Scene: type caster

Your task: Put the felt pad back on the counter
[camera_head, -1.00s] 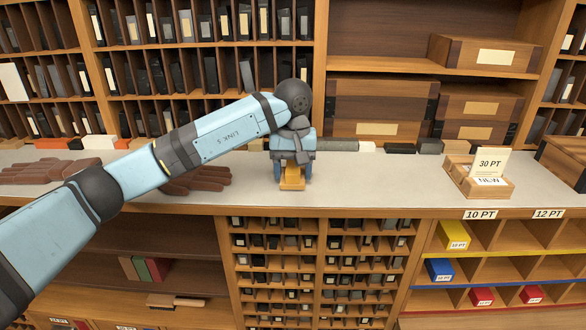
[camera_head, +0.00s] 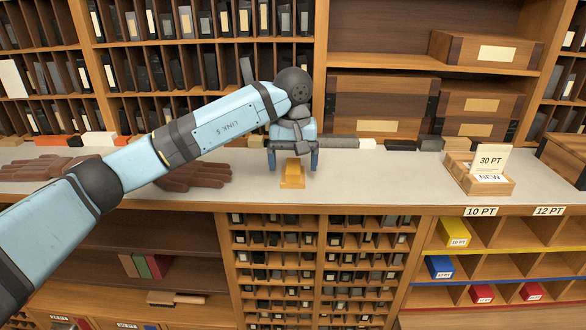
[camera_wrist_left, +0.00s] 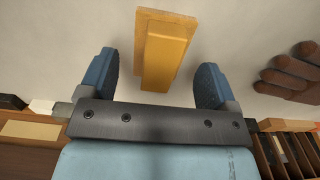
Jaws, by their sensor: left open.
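A yellow-orange block (camera_head: 292,175), which I take for the felt pad, lies on the grey counter (camera_head: 350,185) near its front edge. It has a narrow raised part on a wider flat base. The wrist view shows the same block (camera_wrist_left: 165,48) apart from both fingers. My left gripper (camera_head: 292,165) is open and empty, just above and behind the block, one blue finger to each side. In the wrist view the left gripper (camera_wrist_left: 154,78) has clear gaps beside the raised part. My right gripper is not in view.
Brown gloves (camera_head: 195,174) lie on the counter left of the block. A wooden box with a "30 PT" card (camera_head: 490,160) stands at the right. Dark and pale bars (camera_head: 336,142) line the counter's back. The counter between block and card box is clear.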

